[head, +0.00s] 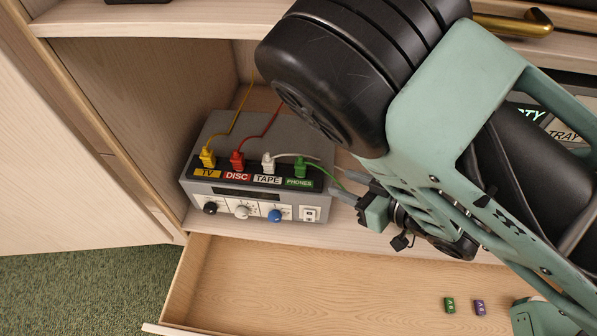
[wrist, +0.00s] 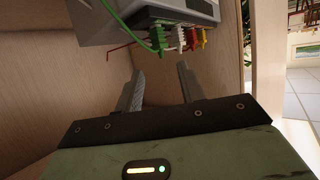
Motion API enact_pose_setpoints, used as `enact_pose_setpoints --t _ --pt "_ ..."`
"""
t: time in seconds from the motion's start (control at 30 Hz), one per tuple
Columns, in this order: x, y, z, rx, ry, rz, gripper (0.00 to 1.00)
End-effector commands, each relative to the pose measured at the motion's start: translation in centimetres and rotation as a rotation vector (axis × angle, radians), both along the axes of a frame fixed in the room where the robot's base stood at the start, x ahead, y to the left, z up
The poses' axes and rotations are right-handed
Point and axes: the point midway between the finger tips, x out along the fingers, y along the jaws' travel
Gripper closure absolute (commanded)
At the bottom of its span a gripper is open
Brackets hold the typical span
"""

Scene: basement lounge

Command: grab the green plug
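The green plug (head: 300,168) sits upright at the right end of a row of plugs on the grey box (head: 222,142), above the PHONES label. A green cord leads from it toward the right. The plug also shows in the wrist view (wrist: 158,37), ahead of and above the fingertips. My gripper (head: 347,190) is just right of the box's right end, apart from the plug. In the wrist view my gripper (wrist: 159,76) has its two fingers spread with nothing between them. My arm hides what lies behind it on the shelf.
Yellow (head: 208,158), red (head: 237,160) and white (head: 268,162) plugs stand left of the green one, with cords. An upper shelf (head: 150,20) overhangs. An open drawer (head: 330,280) below holds small green (head: 449,305) and purple (head: 479,307) pieces. A cabinet wall (head: 130,85) bounds the left.

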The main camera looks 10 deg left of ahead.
Motion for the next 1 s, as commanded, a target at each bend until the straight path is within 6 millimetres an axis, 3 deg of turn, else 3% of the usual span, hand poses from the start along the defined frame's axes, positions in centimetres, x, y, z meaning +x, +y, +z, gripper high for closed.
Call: enact_pose_setpoints --t 0.1,0.93,1.0 --pt "0.5 1.0 -1.1 0.004 -0.002 0.001 0.61" --pt "3.0 4.8 -3.0 0.003 -0.001 -0.001 0.61" --pt "3.7 5.9 -3.1 -0.003 -0.001 0.002 0.61"
